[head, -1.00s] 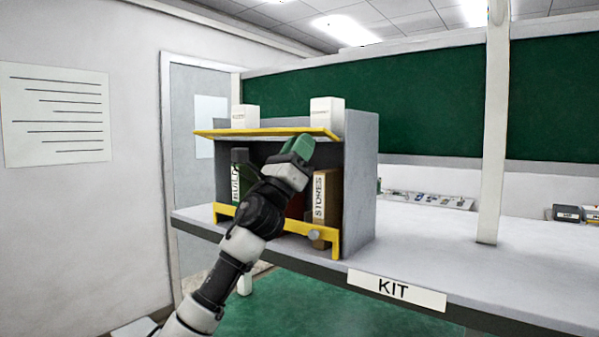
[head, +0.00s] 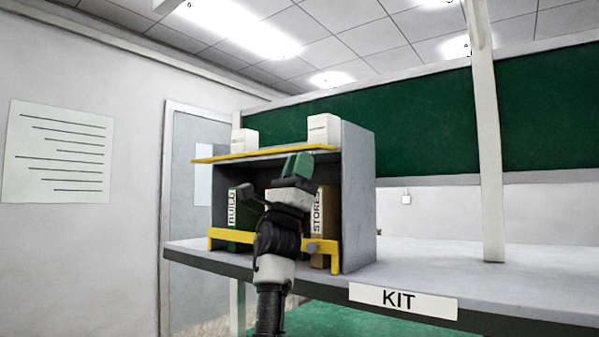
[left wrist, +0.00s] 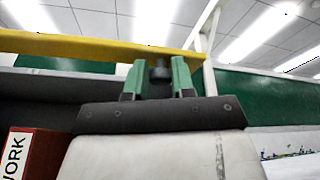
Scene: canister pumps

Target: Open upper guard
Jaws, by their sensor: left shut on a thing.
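The upper guard (head: 232,156) is a yellow bar-edged flap along the top front of a grey cabinet. It stands raised, roughly level, its edge jutting out in front, and the space under it is open. My left gripper (head: 297,164) is just under the guard near its right end, green fingertips pointing up. In the left wrist view the fingers (left wrist: 160,78) are closed around a dark round knob (left wrist: 160,72), in front of the yellow guard (left wrist: 90,46). How the knob joins the guard is hidden. My right gripper is out of view.
A lower yellow guard (head: 230,238) with a grey knob (head: 311,247) crosses the cabinet's bottom front. Behind it stand binders, including BUILD (head: 233,208) and STORES (head: 319,212). Two white boxes stand on top. The counter (head: 440,262) right of the cabinet is largely clear.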

